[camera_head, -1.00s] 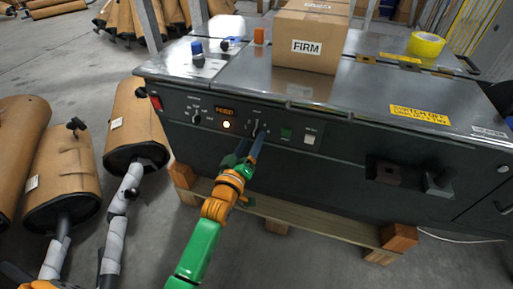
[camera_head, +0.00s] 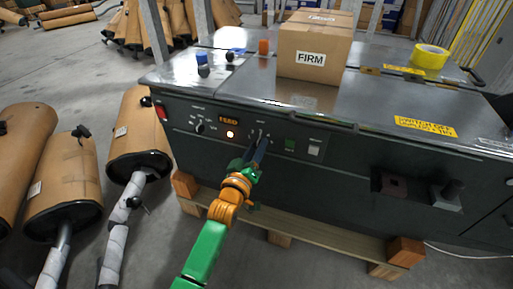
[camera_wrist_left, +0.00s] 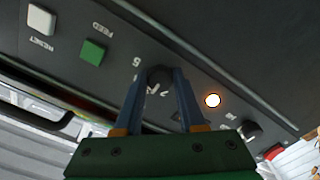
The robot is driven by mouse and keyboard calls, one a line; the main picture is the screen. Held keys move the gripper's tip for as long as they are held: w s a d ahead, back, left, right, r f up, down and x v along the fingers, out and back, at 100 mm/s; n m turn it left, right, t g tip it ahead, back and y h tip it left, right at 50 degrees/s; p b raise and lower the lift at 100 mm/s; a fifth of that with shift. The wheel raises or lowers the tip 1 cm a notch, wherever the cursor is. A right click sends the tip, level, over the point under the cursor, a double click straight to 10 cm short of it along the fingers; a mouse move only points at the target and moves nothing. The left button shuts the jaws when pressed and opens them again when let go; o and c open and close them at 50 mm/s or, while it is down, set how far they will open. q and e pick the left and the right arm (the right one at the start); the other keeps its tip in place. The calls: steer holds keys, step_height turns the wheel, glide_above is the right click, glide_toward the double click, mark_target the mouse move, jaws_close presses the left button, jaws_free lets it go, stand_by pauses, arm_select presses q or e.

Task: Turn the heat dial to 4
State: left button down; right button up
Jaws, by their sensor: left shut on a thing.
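The heat dial (camera_wrist_left: 160,75) is a dark round knob on the dark front panel (camera_head: 350,158) of the grey machine. My left gripper (camera_head: 262,141) reaches up to the panel from below in the head view. In the left wrist view its two blue fingers (camera_wrist_left: 160,85) are shut on the dial, one on each side. White scale marks show around the dial, but the fingers hide part of them. I cannot tell which number the dial points to. My right gripper is not in view.
Beside the dial are a lit round lamp (camera_head: 230,134), a second knob (camera_head: 198,127), a green button (camera_head: 290,145) and a white switch (camera_head: 314,149). A cardboard box (camera_head: 312,50) and yellow tape (camera_head: 429,58) rest on top.

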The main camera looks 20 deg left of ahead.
arm_select(q)
steer(key=shift+m+p, duration=0.6)
steer(key=shift+m, duration=0.2)
steer(key=shift+f+m+p, duration=0.1)
steer(key=shift+m+p, duration=1.1)
steer(key=shift+m, duration=2)
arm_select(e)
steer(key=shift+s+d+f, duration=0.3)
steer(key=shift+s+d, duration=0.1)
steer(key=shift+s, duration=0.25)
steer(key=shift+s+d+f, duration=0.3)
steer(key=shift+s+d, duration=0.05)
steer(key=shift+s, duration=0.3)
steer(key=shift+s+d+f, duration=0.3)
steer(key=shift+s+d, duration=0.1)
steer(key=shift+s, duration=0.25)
arm_select(q)
steer(key=c, duration=0.5)
jaws_free()
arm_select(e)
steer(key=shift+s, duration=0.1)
